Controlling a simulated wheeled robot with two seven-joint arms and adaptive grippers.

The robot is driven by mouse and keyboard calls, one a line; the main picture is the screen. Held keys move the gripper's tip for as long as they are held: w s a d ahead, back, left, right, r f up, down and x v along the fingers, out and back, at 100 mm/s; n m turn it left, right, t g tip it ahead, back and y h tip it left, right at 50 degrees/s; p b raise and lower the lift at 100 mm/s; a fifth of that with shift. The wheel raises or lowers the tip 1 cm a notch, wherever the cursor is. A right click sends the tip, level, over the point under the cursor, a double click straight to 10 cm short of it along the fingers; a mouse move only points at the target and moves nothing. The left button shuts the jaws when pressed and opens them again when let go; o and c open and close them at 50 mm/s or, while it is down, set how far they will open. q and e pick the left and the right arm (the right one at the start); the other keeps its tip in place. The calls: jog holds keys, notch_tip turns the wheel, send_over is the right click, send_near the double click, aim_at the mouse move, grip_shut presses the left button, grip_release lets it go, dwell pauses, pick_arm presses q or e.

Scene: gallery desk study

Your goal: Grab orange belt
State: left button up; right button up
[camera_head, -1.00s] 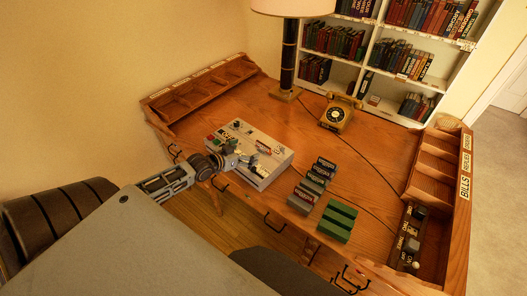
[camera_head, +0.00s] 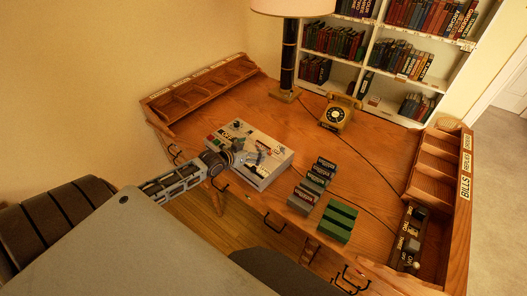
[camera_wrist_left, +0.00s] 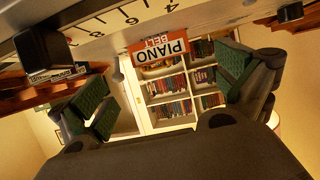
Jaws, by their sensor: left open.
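An orange tag lettered PIANO BELT (camera_wrist_left: 158,51) shows in the left wrist view, at the upper middle by the edge of a pale panel with a numbered scale. My left gripper (camera_wrist_left: 168,92) is open, with its green-padded fingers apart on either side of the tag's line of sight. I see no contact between fingers and tag. In the head view the left gripper (camera_head: 250,157) is over the front part of the grey control box (camera_head: 266,180). I cannot make out the orange tag clearly there. My right gripper is not in view.
The wooden desk (camera_head: 330,185) also holds dark blocks (camera_head: 312,183), green blocks (camera_head: 338,221), a yellow telephone (camera_head: 338,112) and a lamp (camera_head: 288,60). A switch panel (camera_head: 409,238) is at the right. Bare desk lies behind the control box.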

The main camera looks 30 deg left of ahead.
aim_at(263, 145)
pick_arm(q)
jog(key=shift+w, duration=0.2)
jog(key=shift+x, duration=2.4)
jog(key=c, duration=1)
